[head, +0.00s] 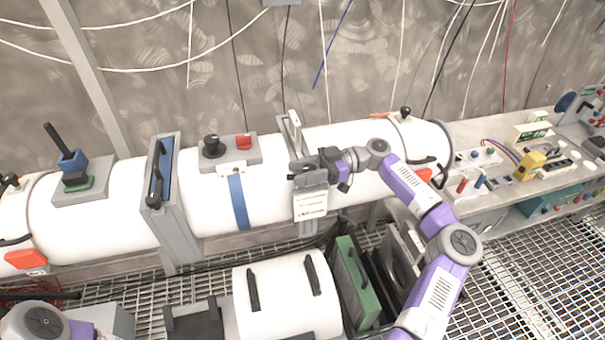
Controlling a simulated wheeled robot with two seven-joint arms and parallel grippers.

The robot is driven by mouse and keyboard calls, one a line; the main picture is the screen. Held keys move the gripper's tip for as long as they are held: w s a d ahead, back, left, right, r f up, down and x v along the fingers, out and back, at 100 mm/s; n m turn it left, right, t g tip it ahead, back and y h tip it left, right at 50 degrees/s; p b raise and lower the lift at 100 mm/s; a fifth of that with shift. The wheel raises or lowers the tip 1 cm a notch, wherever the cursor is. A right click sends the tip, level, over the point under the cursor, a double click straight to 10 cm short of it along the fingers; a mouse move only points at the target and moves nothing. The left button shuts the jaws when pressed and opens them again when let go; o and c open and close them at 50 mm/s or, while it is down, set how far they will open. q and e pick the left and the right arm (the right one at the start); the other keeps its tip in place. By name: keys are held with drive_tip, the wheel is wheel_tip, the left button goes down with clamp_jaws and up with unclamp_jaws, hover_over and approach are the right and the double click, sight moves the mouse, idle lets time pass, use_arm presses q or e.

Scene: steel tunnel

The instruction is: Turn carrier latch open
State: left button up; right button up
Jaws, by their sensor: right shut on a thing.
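My right gripper (322,162) reaches in from the right and is shut at the grey clamp bracket (310,178) around the white tube. The dark part between its fingers looks like the carrier latch handle; the fingers and wrist hide most of it, so its angle is hard to tell. A white label plate (310,204) hangs just below the bracket. Of my left arm only a joint and a purple link show at the bottom left corner; its gripper is not in view.
The white tube (100,212) runs across the scene. A blue-lined grey frame (160,185) and a box with a black knob and red button (228,150) sit left of the bracket. A white cylinder (285,295) and green panel (355,280) stand below. A workbench (470,135) is at right.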

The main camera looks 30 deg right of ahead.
drive_tip(key=shift+s+r+n+g, duration=0.15)
drive_tip(key=shift+n+g, duration=1.05)
drive_tip(key=shift+g, duration=0.7)
drive_tip(key=o, duration=1)
wheel_tip(320, 180, up, 10)
drive_tip(key=shift+f, duration=0.1)
